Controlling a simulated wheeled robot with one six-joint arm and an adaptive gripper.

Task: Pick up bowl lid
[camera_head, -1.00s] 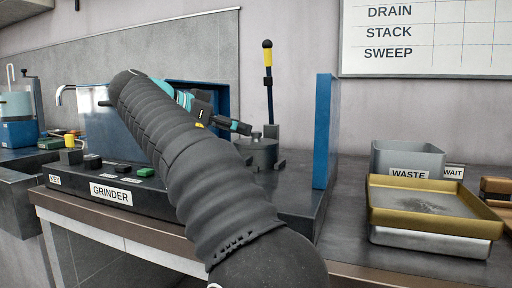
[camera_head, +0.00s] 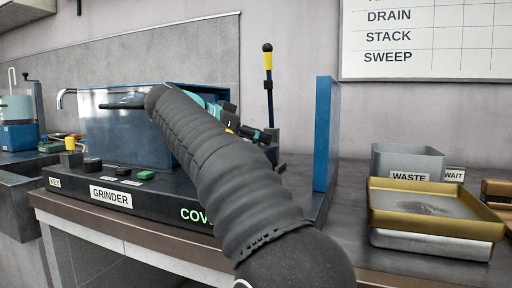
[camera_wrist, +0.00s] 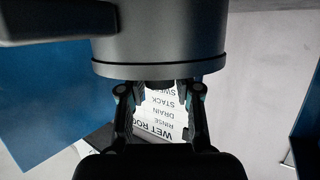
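The bowl (camera_wrist: 160,35) is a large dark grey cylinder at the top of the wrist view, which is upside down. The bowl lid (camera_wrist: 160,69) closes its end as a dark rim, with a short dark knob (camera_wrist: 160,84) in the middle. My gripper (camera_wrist: 161,92) is open, its two fingers on either side of the knob, with gaps showing beside it. I cannot tell whether the fingertips touch the lid. In the head view my gripper (camera_head: 262,134) is mostly hidden behind my dark ribbed arm, which also hides the bowl and lid on the grinder.
The grinder base (camera_head: 150,194) carries buttons and a partly covered green "COV" display. A blue upright panel (camera_head: 325,135) stands right of my arm, and a yellow-topped rod (camera_head: 268,75) behind. A waste bin (camera_head: 408,163) and gold-rimmed tray (camera_head: 435,220) sit at the right.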

